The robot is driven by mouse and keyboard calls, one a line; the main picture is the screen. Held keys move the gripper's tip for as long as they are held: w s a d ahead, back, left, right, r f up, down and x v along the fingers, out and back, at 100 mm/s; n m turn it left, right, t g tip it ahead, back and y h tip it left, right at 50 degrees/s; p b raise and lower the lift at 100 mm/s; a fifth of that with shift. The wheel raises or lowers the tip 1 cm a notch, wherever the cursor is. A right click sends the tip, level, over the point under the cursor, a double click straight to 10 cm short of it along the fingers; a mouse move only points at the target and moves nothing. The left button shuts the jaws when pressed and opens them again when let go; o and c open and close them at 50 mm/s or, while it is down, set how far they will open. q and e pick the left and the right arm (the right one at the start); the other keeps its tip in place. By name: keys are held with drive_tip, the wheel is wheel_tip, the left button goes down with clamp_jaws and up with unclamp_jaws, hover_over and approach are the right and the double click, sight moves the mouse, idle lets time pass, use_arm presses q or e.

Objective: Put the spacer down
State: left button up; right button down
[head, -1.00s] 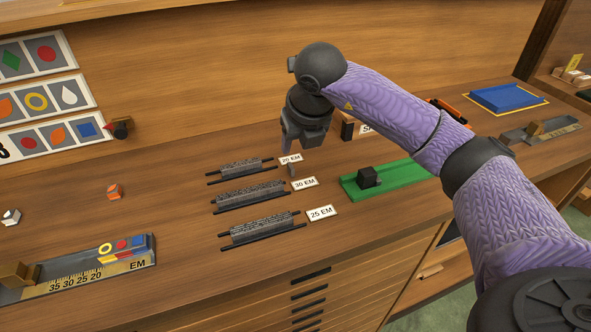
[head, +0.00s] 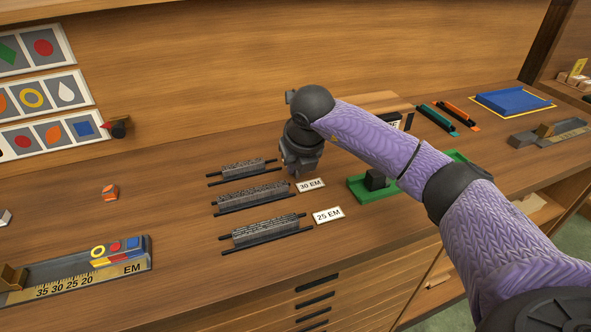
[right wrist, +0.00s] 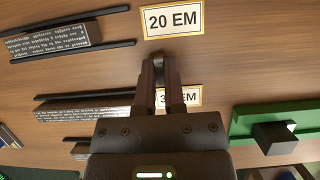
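My right gripper (head: 297,174) points down at the table, beside the label ends of the metal type rows. In the right wrist view, its two brown fingers (right wrist: 160,85) are close together, with a small dark piece, seemingly the spacer (right wrist: 158,71), filling the narrow gap between them. The fingers hide most of the spacer, and I cannot tell whether its lower end touches the table. The 30 EM label (head: 311,185) is just right of the fingertips, and the 20 EM label (right wrist: 173,20) shows clear in the right wrist view. My left gripper is not in view.
Type rows lie on dark rails (head: 248,193) left of the gripper. The 25 EM label (head: 328,215) is nearer the front. A green tray (head: 362,194) with a black block (head: 376,179) stands to the right. A composing stick (head: 75,278) lies front left. Bare wood separates it from the rails.

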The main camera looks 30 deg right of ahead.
sight(267, 264)
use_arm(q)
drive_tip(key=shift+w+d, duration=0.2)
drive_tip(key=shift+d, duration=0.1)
